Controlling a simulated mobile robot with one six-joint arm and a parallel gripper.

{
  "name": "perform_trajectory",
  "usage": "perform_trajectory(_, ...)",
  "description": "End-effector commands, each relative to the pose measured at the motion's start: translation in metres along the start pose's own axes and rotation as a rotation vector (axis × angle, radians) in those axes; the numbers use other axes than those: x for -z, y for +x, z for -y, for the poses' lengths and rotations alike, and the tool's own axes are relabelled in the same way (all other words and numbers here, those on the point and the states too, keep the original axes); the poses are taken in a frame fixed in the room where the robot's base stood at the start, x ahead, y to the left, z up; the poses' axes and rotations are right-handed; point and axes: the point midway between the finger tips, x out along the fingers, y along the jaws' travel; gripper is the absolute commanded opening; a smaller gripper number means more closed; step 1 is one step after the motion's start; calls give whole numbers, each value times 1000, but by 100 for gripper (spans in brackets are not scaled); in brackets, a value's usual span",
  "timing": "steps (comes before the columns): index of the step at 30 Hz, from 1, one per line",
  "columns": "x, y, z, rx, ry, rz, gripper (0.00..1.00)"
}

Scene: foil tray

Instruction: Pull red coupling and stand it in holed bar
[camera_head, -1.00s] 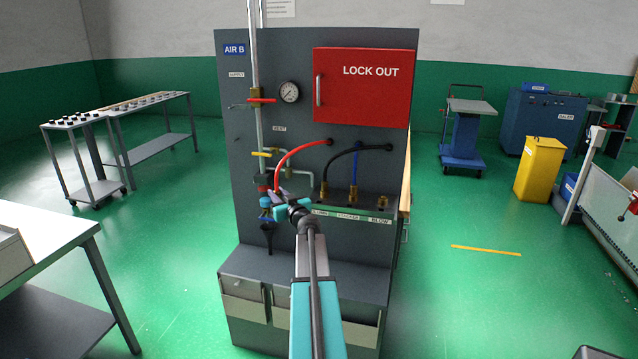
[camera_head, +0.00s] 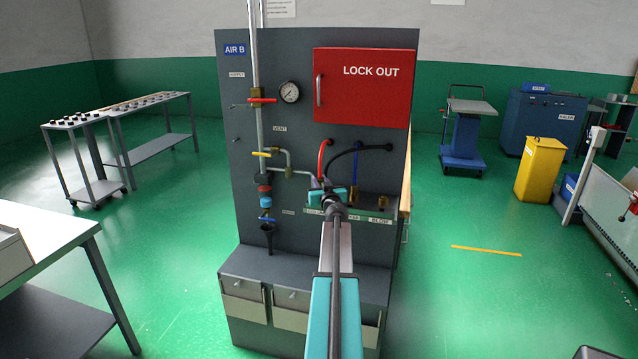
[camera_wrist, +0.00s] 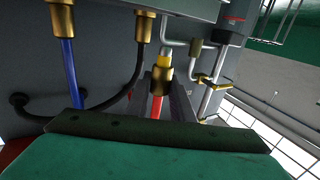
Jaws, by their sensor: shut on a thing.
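My gripper (camera_wrist: 162,86) is shut on the red coupling, the brass end (camera_wrist: 161,72) of the red hose (camera_wrist: 156,107). In the wrist view the bar (camera_wrist: 105,8) is along the top. The tip looks apart from it; the bar's free hole is not clear.
A blue hose (camera_wrist: 68,62) and a black hose (camera_wrist: 121,88) end in brass fittings at the bar, beside my gripper. A red lock-out box (camera_head: 362,95) is above.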

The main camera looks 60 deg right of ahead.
Motion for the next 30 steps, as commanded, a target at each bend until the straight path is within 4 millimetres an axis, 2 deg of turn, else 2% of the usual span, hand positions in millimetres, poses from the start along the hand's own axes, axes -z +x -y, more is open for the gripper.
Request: perform_trajectory(30, -36, 0, 0, 0, 1, 0, 0)
